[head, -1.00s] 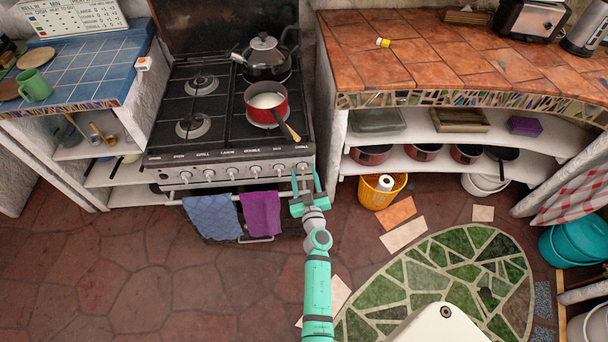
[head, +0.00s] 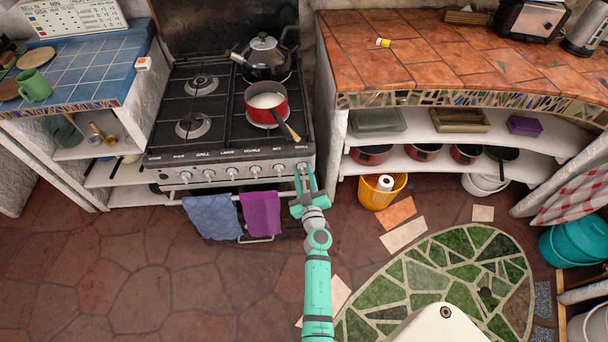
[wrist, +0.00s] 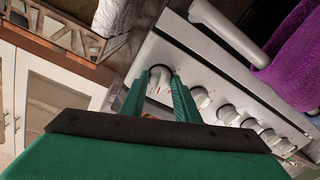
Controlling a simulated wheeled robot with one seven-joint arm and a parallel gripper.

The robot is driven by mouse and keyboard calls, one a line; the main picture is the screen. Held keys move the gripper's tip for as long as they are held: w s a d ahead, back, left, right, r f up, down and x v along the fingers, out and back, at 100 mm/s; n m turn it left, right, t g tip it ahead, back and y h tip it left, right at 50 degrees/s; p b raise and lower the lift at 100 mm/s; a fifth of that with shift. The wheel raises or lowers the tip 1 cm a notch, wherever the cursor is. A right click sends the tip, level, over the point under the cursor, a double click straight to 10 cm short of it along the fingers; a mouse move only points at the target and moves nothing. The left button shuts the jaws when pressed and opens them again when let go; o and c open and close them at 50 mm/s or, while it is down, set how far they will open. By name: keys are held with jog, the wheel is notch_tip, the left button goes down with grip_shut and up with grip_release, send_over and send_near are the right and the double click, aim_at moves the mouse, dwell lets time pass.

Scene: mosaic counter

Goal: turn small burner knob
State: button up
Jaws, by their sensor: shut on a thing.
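My gripper (head: 304,172) is at the right end of the stove's front panel, with its fingers on the rightmost knob. In the wrist view my gripper (wrist: 159,92) has one green finger on each side of that silver-white knob (wrist: 160,78), and it is shut on it. The knob is at the end of the row, and the fingers hide its sides. Several other knobs (head: 254,172) run along the panel to its left, and they also show in the wrist view (wrist: 226,114).
A red saucepan (head: 266,104) and a kettle (head: 264,60) stand on the stove top. A blue towel (head: 211,217) and a purple towel (head: 262,214) hang from the oven rail, left of my gripper. An orange basket (head: 381,191) stands on the floor to the right.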

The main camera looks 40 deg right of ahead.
jog(key=n, duration=0.9)
jog(key=shift+g, duration=0.3)
jog(key=shift+a, duration=0.1)
dwell(0.4)
jog(key=o, duration=1)
jog(key=shift+r, duration=0.1)
jog(key=shift+o, duration=0.2)
jog(key=v, duration=1)
jog(key=shift+s+a, duration=0.2)
jog(key=shift+s, duration=0.15)
